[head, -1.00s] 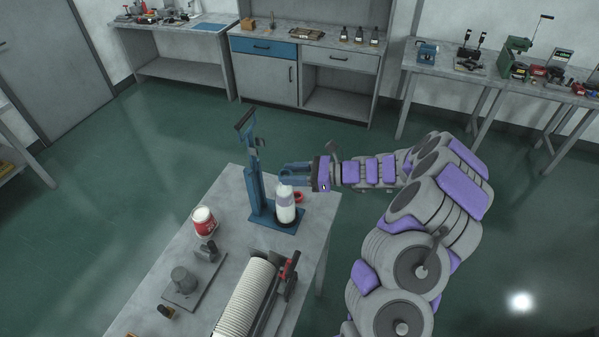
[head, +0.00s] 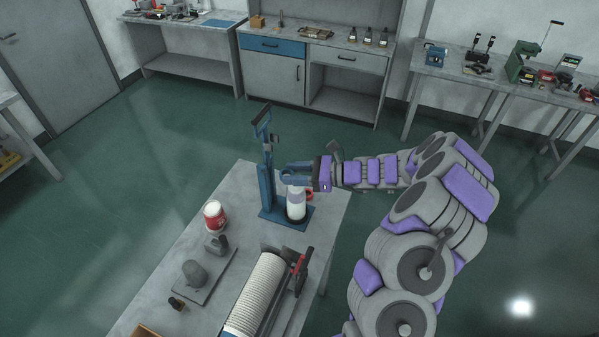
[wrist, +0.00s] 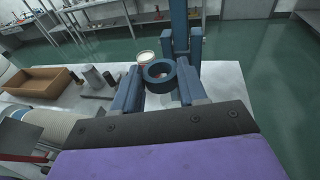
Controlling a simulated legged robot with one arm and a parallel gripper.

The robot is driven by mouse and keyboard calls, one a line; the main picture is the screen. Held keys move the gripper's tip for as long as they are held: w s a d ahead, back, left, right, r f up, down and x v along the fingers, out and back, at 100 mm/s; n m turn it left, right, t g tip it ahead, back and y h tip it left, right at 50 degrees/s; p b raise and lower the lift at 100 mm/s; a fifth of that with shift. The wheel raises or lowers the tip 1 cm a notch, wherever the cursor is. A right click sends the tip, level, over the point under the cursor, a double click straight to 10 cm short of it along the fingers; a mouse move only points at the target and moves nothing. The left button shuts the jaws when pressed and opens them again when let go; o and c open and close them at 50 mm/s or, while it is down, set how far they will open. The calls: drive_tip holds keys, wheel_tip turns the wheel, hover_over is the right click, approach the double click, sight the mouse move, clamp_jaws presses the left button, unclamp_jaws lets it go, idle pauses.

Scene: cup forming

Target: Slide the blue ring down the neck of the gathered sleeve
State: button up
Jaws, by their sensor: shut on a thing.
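The gathered sleeve (head: 296,205) is a white upright piece with a pale lavender band, standing on the base of the blue press stand (head: 266,185). My gripper (head: 297,174) is shut on the blue ring (head: 287,178) at the top of the sleeve. In the wrist view the ring (wrist: 160,73) sits between the two blue fingers of my gripper (wrist: 160,84), its hole facing up. The neck is hidden by the ring and fingers, so I cannot tell whether the ring is around it or just above it.
The blue post stands close beside the ring. A red and white jar (head: 214,216) is to the left on the table (head: 228,190). A ribbed white roll (head: 255,295) lies in front. A brown box (wrist: 38,82) shows in the wrist view.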

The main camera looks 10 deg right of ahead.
sight(292, 171)
drive_tip(key=shift+d+p, duration=0.65)
drive_tip(key=shift+d, duration=1.15)
drive_tip(key=shift+d, duration=0.1)
drive_tip(key=shift+d, duration=0.2)
drive_tip(key=shift+a, duration=0.1)
drive_tip(key=shift+a, duration=0.5)
drive_tip(key=shift+d+f, duration=0.1)
drive_tip(key=shift+f, duration=0.05)
drive_tip(key=shift+d+f, duration=0.25)
drive_tip(key=shift+f, duration=0.2)
